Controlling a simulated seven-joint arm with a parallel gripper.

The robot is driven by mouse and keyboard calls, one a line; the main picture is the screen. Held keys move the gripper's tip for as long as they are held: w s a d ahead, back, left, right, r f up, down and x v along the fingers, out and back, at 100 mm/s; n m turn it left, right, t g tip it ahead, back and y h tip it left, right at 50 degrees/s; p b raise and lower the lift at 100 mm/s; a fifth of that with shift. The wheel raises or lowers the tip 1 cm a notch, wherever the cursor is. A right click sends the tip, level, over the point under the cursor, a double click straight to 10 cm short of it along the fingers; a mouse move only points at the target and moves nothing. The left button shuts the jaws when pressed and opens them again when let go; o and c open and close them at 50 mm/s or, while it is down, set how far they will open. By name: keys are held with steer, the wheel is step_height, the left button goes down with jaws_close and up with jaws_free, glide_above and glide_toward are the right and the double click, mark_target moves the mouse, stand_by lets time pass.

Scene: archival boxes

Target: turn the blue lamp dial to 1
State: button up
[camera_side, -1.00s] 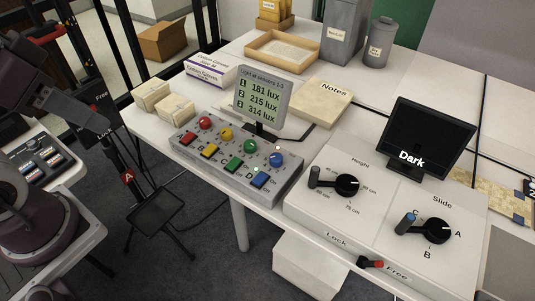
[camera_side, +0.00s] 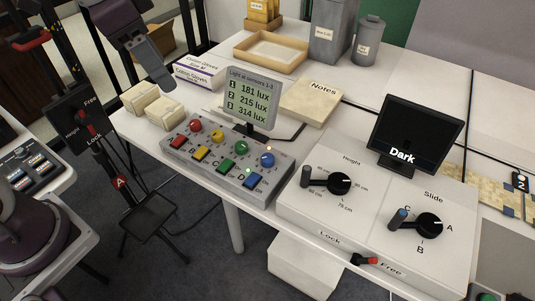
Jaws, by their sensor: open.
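The blue lamp dial (camera_side: 267,160) is a round knob at the right end of the grey control box (camera_side: 273,188). Its markings are too small to read. A blue button (camera_side: 254,181) sits in front of it. Red (camera_side: 196,126), yellow (camera_side: 217,136) and green (camera_side: 241,147) dials stand to its left. A screen (camera_side: 251,97) behind the box reads 181, 215 and 314 lux. My gripper (camera_side: 160,77) is open and empty at the upper left, above and well apart from the dials; its fingertips are hard to make out.
White boxes (camera_side: 151,106) and glove boxes (camera_side: 200,72) stand left of and behind the control box. A Notes box (camera_side: 311,102) lies behind right. A white panel (camera_side: 337,216) with black Height and Slide knobs and a dark screen (camera_side: 415,135) is at right.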

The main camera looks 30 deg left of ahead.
steer(key=w+d+f+m+g, duration=0.25)
steer(key=w+f+m, duration=0.25)
steer(key=w+f, duration=0.5)
steer(key=m+g, duration=0.1)
steer(key=m, duration=0.5)
glide_above(268, 157)
steer(key=shift+y, duration=0.3)
step_height(268, 157, down, 17)
steer(key=shift+a+r, duration=0.1)
steer(key=shift+r, duration=0.1)
step_height(268, 157, down, 8)
jaws_close()
